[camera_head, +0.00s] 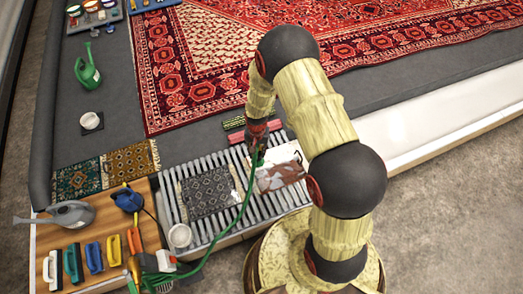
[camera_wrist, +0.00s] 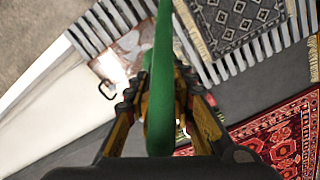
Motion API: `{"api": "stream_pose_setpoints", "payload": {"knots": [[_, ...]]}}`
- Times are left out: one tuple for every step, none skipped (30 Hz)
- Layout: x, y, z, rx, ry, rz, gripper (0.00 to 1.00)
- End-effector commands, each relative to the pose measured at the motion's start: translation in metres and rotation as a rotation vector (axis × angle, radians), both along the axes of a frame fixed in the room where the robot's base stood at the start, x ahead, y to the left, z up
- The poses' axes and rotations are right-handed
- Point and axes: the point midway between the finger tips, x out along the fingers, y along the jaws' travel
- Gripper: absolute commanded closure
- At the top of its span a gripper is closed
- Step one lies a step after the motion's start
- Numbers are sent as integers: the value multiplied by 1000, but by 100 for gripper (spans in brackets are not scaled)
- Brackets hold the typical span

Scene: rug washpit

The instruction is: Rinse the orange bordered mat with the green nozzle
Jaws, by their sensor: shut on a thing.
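My gripper (camera_head: 257,143) is shut on the green nozzle, over the slatted rack's far edge. In the wrist view the green nozzle (camera_wrist: 163,75) runs between the fingers (camera_wrist: 160,95). Its green hose (camera_head: 238,215) trails down to the left in the head view. A mat with brown-orange patterning (camera_head: 129,166) lies on the grey floor left of the rack, beside a teal-green patterned mat (camera_head: 77,181). I cannot tell for sure which one is the orange bordered mat. My gripper is well to the right of both. No water shows.
The slatted rack (camera_head: 172,203) bears a dark grey patterned mat (camera_head: 208,191) and a white-and-brown piece (camera_head: 277,171). A large red rug (camera_head: 180,82) fills the back. A wooden board (camera_head: 92,233) holds several brushes. A grey watering can (camera_head: 70,214) and green can (camera_head: 87,70) stand left.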

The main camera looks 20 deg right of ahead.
Motion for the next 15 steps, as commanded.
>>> {"api": "stream_pose_setpoints", "payload": {"knots": [[0, 4, 0, 0, -1, 2, 100], [0, 6, 0, 0, -1, 1, 100], [0, 8, 0, 0, -1, 2, 100], [0, 10, 0, 0, -1, 2, 100], [2, 10, 0, 0, -2, 1, 100], [6, 9, 0, -1, -3, 0, 100], [8, 9, 0, -1, -3, 0, 100], [10, 9, 0, 0, -2, 0, 100], [12, 9, 0, 0, -2, 0, 100], [14, 9, 0, 0, -1, 0, 100], [16, 9, 0, 0, -2, 0, 100], [18, 9, 0, 0, -2, 0, 100], [20, 9, 0, 0, -2, 0, 100], [22, 9, -1, 0, -2, 0, 100], [24, 9, -1, 0, -1, 0, 100]]}}
